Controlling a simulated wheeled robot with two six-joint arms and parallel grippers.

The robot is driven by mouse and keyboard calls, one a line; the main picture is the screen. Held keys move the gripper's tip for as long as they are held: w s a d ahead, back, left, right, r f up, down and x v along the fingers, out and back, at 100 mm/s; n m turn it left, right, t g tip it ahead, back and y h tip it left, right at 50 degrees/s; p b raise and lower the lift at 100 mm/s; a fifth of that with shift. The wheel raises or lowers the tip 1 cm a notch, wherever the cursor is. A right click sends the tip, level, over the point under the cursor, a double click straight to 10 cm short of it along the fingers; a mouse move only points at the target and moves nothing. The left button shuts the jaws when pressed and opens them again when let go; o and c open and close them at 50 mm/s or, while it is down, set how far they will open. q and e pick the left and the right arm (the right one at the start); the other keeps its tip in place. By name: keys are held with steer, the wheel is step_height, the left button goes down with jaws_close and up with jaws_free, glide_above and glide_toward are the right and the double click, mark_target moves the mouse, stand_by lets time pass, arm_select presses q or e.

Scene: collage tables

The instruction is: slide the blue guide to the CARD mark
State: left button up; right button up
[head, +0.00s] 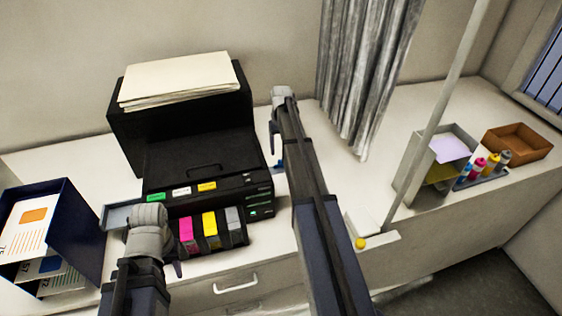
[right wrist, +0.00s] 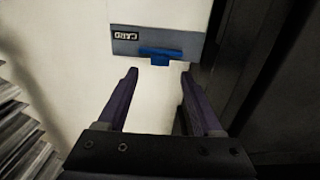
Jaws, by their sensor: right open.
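The blue guide (right wrist: 160,55) shows in the right wrist view on the lower edge of a grey strip (right wrist: 185,44). The CARD mark (right wrist: 125,36), a dark label with pale letters that appear upside down, is just left of the guide there. My right gripper (right wrist: 156,84) is open, with its two purple fingers apart just below the guide and nothing between them. In the head view my right arm hides most of that gripper beside the printer. My left gripper (head: 178,268) is low in front of the printer; its jaws are mostly hidden.
The black printer (head: 205,155) holds paper (head: 180,80) and cartridges (head: 210,230). A dark blue sorter (head: 75,215) stands left. A grey curtain (head: 362,70) hangs behind my right arm. A pole, grey holder (head: 412,170) and brown tray (head: 518,142) are right.

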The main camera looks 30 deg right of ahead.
mark_target(281, 160)
step_height(281, 160, down, 5)
steer(key=b, duration=0.4)
steer(key=shift+f, duration=0.15)
jaws_close()
steer(key=shift+s, duration=0.1)
stand_by(1.1)
